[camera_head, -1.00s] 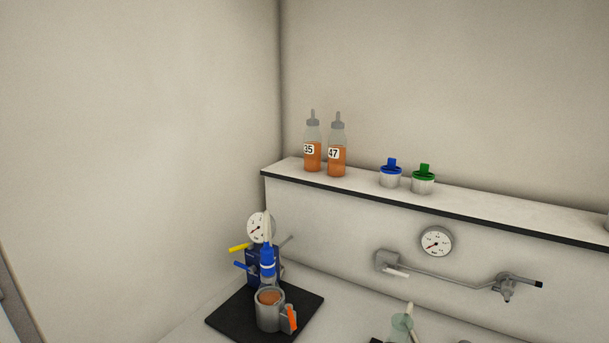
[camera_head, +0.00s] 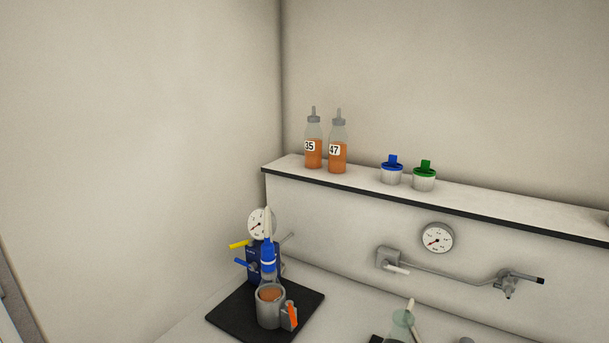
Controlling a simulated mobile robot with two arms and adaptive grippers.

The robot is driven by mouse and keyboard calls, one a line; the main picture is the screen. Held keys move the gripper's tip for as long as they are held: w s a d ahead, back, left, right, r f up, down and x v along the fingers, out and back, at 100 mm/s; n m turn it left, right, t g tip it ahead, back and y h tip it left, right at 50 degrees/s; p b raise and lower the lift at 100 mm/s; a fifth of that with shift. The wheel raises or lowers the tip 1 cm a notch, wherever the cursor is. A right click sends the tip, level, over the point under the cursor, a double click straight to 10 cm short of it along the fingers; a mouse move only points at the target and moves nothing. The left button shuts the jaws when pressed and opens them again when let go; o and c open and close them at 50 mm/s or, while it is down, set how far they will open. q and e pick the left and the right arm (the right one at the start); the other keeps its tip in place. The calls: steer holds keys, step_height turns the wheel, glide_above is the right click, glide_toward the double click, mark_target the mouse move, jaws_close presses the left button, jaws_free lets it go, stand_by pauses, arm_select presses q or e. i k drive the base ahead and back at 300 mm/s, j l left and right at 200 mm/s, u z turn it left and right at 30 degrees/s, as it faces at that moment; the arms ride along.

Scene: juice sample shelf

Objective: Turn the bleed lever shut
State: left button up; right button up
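A blue valve block (camera_head: 254,264) stands on a black mat (camera_head: 228,308) at the lower centre, with a dial gauge (camera_head: 261,223) on top. A yellow lever (camera_head: 239,244) and a blue lever (camera_head: 244,263) stick out to its left, and a grey lever (camera_head: 287,239) to its right. A grey cup (camera_head: 270,313) with brownish contents is in front, beside a small grey part with an orange lever (camera_head: 292,315). No label shows which is the bleed lever. Neither gripper is in view.
Two orange-filled bottles, 35 (camera_head: 313,152) and 47 (camera_head: 337,156), and blue-lidded (camera_head: 391,173) and green-lidded (camera_head: 424,179) jars stand on the shelf (camera_head: 500,205). Below are a wall gauge (camera_head: 437,238), a pipe (camera_head: 450,274) with fittings and a partly cut-off flask (camera_head: 399,326).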

mark_target(250, 242)
steer(key=i+j, duration=0.85)
steer(key=j, duration=0.15)
